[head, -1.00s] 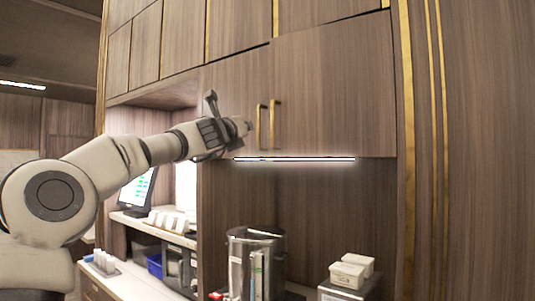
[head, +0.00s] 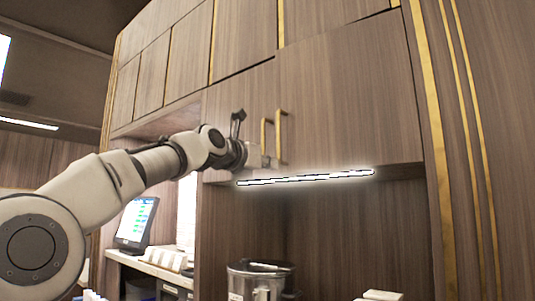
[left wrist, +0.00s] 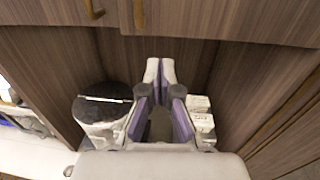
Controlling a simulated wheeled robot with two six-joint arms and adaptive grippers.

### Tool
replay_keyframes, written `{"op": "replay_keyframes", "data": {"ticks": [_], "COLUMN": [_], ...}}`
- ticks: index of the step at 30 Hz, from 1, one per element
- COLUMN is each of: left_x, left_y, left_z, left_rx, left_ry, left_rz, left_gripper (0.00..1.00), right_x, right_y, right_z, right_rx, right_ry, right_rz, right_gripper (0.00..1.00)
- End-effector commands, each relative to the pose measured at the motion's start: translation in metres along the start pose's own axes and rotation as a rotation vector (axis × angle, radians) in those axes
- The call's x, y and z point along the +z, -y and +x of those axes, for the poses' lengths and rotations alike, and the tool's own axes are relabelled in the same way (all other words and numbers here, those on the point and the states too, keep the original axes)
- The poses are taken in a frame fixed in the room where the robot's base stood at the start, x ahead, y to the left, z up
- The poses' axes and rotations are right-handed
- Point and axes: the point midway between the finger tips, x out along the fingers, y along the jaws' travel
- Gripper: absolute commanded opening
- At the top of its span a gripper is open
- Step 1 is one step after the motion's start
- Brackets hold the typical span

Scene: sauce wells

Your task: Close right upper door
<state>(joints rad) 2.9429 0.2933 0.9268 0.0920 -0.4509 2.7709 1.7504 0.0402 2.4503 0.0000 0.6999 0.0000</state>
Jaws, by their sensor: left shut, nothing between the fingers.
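The right upper door (head: 350,95) is a wide brown wood panel with a vertical gold handle (head: 281,137) near its left edge. My left gripper (head: 268,161) is by the lower end of the left door's handle (head: 265,135). In the left wrist view my left gripper (left wrist: 160,66) is shut and empty, below the doors' bottom edge and the right door's handle (left wrist: 138,14). My right gripper is out of view.
A bright light strip (head: 305,178) runs under the doors. Below stand a metal container (head: 260,280), also in the left wrist view (left wrist: 103,110), and white boxes (left wrist: 200,115). A screen (head: 136,220) stands further left. Tall side panels flank the niche.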

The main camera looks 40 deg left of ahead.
Motion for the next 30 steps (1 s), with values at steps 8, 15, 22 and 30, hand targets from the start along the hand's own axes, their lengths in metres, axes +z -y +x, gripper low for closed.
{"op": "replay_keyframes", "data": {"ticks": [8, 15, 22, 30], "left_x": [0.01, 0.002, 0.001, 0.0], "left_y": [0.0, 0.0, 0.0, 0.0], "left_z": [0.034, 0.085, 0.106, 0.107], "left_rx": [0.001, 0.004, 0.003, 0.003], "left_ry": [-0.003, -0.001, 0.001, 0.0], "left_rz": [-0.002, 0.001, 0.0, 0.0], "left_gripper": [0.0, 0.0, 0.0, 0.0], "right_x": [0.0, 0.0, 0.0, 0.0], "right_y": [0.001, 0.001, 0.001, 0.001], "right_z": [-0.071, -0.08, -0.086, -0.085], "right_rx": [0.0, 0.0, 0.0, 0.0], "right_ry": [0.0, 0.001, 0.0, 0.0], "right_rz": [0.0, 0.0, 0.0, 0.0], "right_gripper": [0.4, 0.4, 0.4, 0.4]}}
